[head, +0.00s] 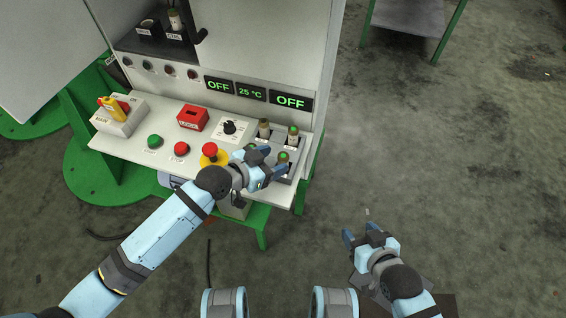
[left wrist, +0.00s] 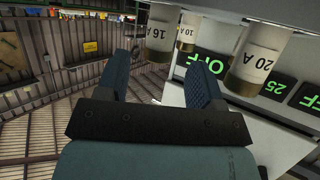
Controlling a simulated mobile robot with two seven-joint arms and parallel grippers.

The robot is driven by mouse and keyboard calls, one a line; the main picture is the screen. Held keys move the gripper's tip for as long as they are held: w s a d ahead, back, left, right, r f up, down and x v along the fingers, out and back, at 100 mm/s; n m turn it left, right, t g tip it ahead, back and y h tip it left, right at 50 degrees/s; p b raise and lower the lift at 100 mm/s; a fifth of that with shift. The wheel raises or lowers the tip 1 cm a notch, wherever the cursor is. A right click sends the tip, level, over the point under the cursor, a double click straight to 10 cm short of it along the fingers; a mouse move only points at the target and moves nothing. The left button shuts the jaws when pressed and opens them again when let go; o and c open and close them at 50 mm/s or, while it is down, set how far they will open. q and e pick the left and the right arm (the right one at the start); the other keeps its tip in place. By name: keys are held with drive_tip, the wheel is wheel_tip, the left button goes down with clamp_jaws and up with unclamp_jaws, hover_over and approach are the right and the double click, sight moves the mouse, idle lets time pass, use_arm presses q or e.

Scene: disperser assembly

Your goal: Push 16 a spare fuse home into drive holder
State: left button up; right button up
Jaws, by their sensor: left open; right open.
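The fuse marked 16 A (left wrist: 160,36) shows in the left wrist view between the finger ends, gripped by neither. It appears to be the green-topped fuse (head: 283,157) at the right front of the grey holder block (head: 301,154) in the head view. My left gripper (head: 274,160) is open around it; whether a finger touches it, I cannot tell. The fuses marked 20 A (left wrist: 258,60) and 10 A (left wrist: 188,32) stand beside and beyond it. How deep the 16 A fuse sits is unclear. My right gripper (head: 361,235) is open and empty, over the floor.
A red mushroom button (head: 210,150), a black knob (head: 230,127), a red lock box (head: 193,118) and green and red buttons share the sloped panel. Displays (head: 251,92) reading OFF and 25 °C stand behind. A fuse stands in a bin on the upper shelf (head: 174,20). Floor right is clear.

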sight(280, 158)
use_arm(q)
drive_tip(key=x, duration=0.4)
drive_tip(key=shift+d+r, duration=0.1)
drive_tip(key=shift+d, duration=0.05)
drive_tip(key=c, duration=1)
drive_tip(key=shift+r, duration=0.1)
